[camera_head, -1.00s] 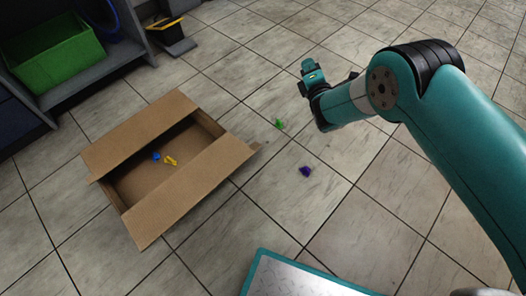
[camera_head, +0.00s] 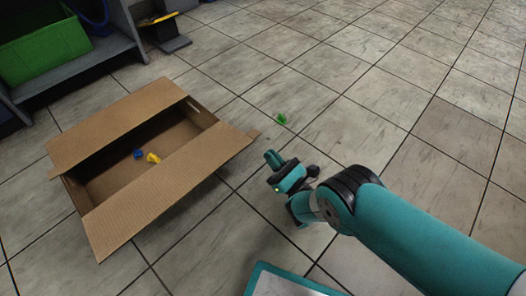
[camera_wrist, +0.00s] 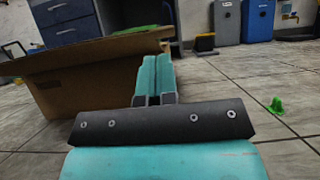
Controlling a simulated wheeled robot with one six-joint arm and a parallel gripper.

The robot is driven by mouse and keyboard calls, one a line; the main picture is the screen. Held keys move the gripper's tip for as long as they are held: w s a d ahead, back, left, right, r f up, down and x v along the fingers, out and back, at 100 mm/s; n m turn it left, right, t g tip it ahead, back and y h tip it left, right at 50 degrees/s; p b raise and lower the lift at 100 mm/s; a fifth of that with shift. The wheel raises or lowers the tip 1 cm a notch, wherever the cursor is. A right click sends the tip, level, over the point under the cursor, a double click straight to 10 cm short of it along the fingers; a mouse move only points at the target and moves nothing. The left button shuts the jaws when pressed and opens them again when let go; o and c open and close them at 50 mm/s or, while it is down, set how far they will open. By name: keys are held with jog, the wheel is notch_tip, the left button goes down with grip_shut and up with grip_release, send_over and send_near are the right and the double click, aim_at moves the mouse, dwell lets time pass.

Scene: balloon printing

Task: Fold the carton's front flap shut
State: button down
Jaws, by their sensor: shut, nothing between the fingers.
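The open brown carton (camera_head: 88,187) stands on the floor at the left of the head view. Its front flap (camera_head: 172,190) is the long near one, spread outward and not folded over the opening. My gripper (camera_head: 271,160) is shut and empty, just right of the flap's right end and apart from it in the head view. In the wrist view the closed fingers (camera_wrist: 154,75) point ahead, in front of the carton's side (camera_wrist: 95,88). The flap (camera_wrist: 88,50) juts out there at about fingertip height; contact cannot be told.
A blue piece (camera_head: 138,153) and a yellow piece (camera_head: 153,158) lie inside the carton. A green piece (camera_head: 281,119) lies on the floor beyond my gripper. A shelf with a green bin (camera_head: 45,50) stands at the back left. The floor at the right is clear.

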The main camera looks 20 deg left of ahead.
aim_at(254, 135)
jog(key=b+x, duration=0.3)
jog(key=b, duration=0.3)
jog(key=shift+w+a+f+b, duration=0.1)
jog(key=shift+a+b, duration=0.15)
jog(key=shift+b, duration=0.05)
jog(key=shift+w+a+r, duration=0.1)
jog(key=shift+a+r, duration=0.15)
jog(key=shift+r, duration=0.15)
